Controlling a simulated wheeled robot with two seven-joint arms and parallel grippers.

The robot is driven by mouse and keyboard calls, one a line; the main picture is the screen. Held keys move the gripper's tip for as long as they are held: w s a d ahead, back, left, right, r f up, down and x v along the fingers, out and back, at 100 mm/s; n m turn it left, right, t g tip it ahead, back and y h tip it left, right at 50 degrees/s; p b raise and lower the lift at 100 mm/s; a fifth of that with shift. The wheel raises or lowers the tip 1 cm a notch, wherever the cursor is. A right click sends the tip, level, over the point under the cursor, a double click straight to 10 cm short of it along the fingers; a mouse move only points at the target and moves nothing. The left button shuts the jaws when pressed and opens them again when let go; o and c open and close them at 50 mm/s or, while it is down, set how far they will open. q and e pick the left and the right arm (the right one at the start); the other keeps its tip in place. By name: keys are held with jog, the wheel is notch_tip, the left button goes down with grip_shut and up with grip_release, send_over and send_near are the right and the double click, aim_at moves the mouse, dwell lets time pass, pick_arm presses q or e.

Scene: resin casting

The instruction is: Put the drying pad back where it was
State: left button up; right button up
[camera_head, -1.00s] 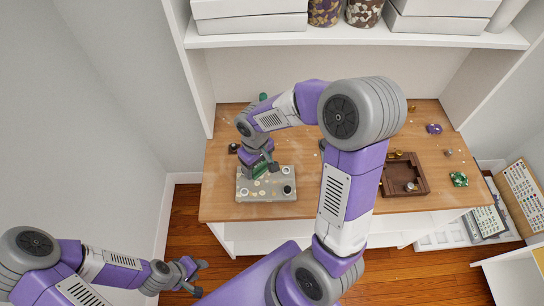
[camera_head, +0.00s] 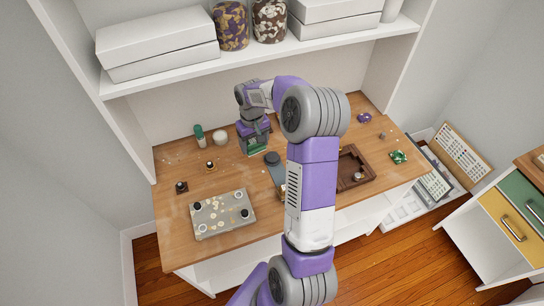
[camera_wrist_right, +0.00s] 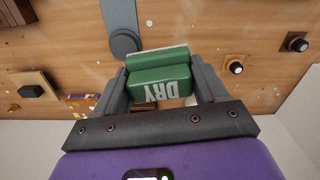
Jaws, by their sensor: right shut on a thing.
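The drying pad (camera_wrist_right: 158,80) is a green block with white "DRY" lettering, seen in the right wrist view. My right gripper (camera_wrist_right: 160,72) is shut on it, with one finger on each side. In the head view the right gripper (camera_head: 254,136) is over the back middle of the wooden table, and the green pad (camera_head: 257,146) shows below it. Whether the pad touches the table is hard to tell. My left gripper is out of view.
A grey speckled tray (camera_head: 208,231) sits at the table's front left. A green bottle (camera_head: 199,132) and pale jar (camera_head: 220,137) stand at the back. A dark long-handled piece (camera_head: 273,159) lies beside my arm. A brown wooden tray (camera_head: 345,181) is right.

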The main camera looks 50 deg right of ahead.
jog(key=m, duration=0.2)
send_over(272, 157)
notch_tip(272, 157, down, 9)
jog(key=shift+f+b, duration=0.15)
jog(key=shift+b, duration=0.8)
jog(key=shift+f, duration=0.1)
jog(key=o, duration=1.3)
jog(key=shift+c, duration=0.2)
jog(key=shift+r, duration=0.2)
notch_tip(272, 157, up, 12)
jog(key=p, duration=0.2)
